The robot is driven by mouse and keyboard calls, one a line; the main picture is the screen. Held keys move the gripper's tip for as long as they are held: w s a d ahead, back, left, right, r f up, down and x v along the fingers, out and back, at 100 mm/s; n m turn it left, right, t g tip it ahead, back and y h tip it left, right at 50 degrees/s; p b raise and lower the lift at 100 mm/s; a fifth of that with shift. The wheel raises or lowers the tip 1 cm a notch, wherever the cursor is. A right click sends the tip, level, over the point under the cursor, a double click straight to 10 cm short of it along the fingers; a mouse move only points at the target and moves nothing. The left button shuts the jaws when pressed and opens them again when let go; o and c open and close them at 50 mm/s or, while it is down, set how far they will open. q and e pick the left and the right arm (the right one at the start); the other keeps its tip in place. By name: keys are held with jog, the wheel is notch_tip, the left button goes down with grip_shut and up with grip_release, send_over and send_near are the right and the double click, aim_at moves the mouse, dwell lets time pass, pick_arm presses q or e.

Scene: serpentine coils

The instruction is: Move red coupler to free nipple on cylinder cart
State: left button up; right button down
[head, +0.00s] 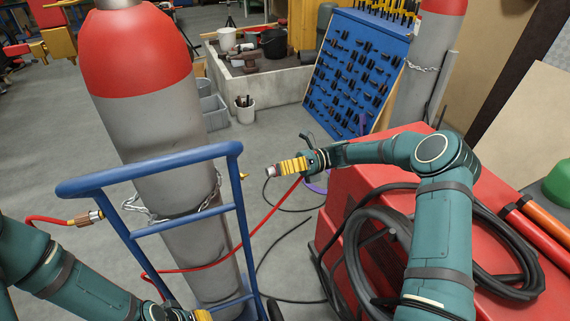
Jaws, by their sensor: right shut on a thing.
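My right gripper (293,167) is shut on the red coupler (272,171), whose silvery end sticks out to the left of the yellow fingers. A red hose runs from it down to the left, passing low across the cylinder. The blue cylinder cart (150,172) holds a grey gas cylinder (150,125) with a red top. A small brass nipple (243,176) sticks out at the cart's right side, bare, with a gap to the held coupler. At the cart's left side a brass coupler (88,218) with a red hose sits against the frame. My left gripper (202,315) is mostly cut off at the bottom edge.
A red machine (345,185) with coiled black hoses stands at right under my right arm. A chain (150,213) loops around the cylinder. Dark hose lies on the floor between cart and machine. A blue tool board (355,70) and a second cylinder (415,85) stand behind.

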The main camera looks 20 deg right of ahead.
aim_at(273, 167)
jog(key=shift+w+d+r+t+h, duration=0.15)
jog(key=shift+w+d+t+h, duration=0.05)
jog(key=shift+d, duration=0.15)
jog(key=shift+w+d+r+t+h, duration=0.15)
jog(key=shift+d+t+h, duration=0.05)
jog(key=shift+d, duration=0.15)
jog(key=shift+a+b, duration=0.8)
jog(key=shift+a, duration=1.5)
jog(key=shift+p, duration=0.55)
jog(key=shift+a, duration=0.3)
jog(key=shift+s+a+p, duration=0.1)
jog(key=shift+a+p, duration=0.35)
jog(key=shift+a, duration=0.3)
jog(key=shift+a, duration=0.1)
jog(key=shift+a+p, duration=0.25)
jog(key=shift+p, duration=0.2)
